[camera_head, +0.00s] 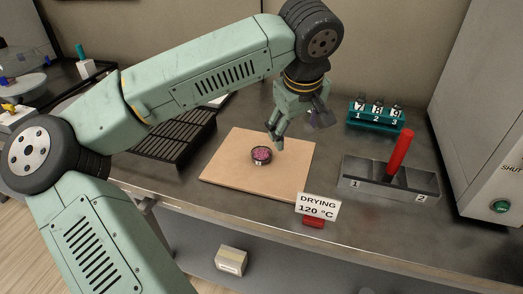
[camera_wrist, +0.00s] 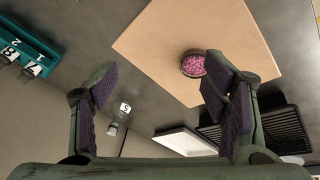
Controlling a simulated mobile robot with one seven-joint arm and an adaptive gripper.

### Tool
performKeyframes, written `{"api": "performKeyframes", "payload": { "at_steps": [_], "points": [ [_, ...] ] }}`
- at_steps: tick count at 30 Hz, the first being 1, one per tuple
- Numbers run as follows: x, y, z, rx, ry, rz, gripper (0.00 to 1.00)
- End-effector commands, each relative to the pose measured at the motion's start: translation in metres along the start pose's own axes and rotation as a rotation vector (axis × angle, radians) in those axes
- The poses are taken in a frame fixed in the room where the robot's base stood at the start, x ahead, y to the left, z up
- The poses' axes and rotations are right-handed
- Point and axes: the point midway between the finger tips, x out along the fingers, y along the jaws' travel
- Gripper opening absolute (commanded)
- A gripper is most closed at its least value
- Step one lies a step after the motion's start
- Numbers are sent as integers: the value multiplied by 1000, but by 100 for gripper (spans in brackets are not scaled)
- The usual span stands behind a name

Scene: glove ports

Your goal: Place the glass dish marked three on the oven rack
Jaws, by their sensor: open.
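A small round glass dish (camera_head: 261,156) with pink contents stands on the tan board; its tiny label is too small to read surely. It also shows in the wrist view (camera_wrist: 192,63), near the tip of the right finger. The black slatted oven rack (camera_head: 182,137) lies left of the board, partly hidden behind my arm. It also shows at the lower right of the wrist view (camera_wrist: 284,131). My gripper (camera_head: 298,124) is open and empty, above the far part of the board and apart from the dish.
The tan board (camera_head: 235,186) lies mid-bench. A "DRYING 120 °C" sign (camera_head: 317,206) stands at the front edge. A grey cabinet (camera_head: 478,115) is far right.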

Motion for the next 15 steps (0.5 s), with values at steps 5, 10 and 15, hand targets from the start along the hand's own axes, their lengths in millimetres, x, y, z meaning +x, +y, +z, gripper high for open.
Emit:
{"api": "performKeyframes", "payload": {
  "at_steps": [5,10,15],
  "points": [
    [13,-36,-29,43,91,-186,68],
    [38,-43,-32,47,90,-195,68],
    [58,-46,-35,46,92,-192,68]
  ]
}}
